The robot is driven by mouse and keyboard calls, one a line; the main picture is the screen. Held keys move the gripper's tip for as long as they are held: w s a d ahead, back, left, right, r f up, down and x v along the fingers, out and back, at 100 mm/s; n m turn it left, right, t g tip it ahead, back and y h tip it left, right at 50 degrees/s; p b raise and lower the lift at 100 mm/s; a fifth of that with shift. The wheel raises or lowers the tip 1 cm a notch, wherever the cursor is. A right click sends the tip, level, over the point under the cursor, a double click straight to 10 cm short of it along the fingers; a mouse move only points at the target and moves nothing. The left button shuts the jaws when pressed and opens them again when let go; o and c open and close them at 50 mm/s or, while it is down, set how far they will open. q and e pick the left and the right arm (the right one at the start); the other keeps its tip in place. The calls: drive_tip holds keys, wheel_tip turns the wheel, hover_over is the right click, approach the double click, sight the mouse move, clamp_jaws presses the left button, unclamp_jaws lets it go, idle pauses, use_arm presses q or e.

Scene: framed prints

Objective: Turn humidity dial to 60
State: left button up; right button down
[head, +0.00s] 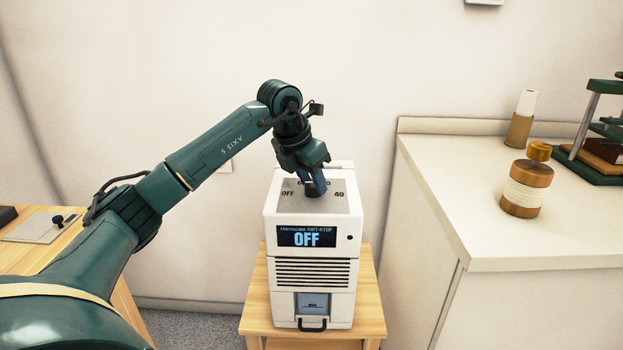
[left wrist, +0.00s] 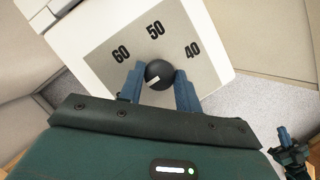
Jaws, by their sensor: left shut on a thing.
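The humidity dial is a round black knob (left wrist: 160,72) with a white pointer mark, on a grey plate (left wrist: 203,62) printed 60, 50 and 40. In the left wrist view the mark points down and left, away from those numbers. My left gripper (head: 316,188) comes down from above, its blue fingers on either side of the knob and shut on it. The knob is hidden behind the gripper in the head view. The white humidifier's display (head: 306,237) reads OFF. My right gripper (left wrist: 284,137) shows small at the lower right of the left wrist view; its jaw state is unclear.
The humidifier stands on a small wooden table (head: 257,318). Another wooden table (head: 40,221) is at the left. The wall is close behind.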

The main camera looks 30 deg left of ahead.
use_arm(q)
drive_tip(key=shift+c, duration=0.9)
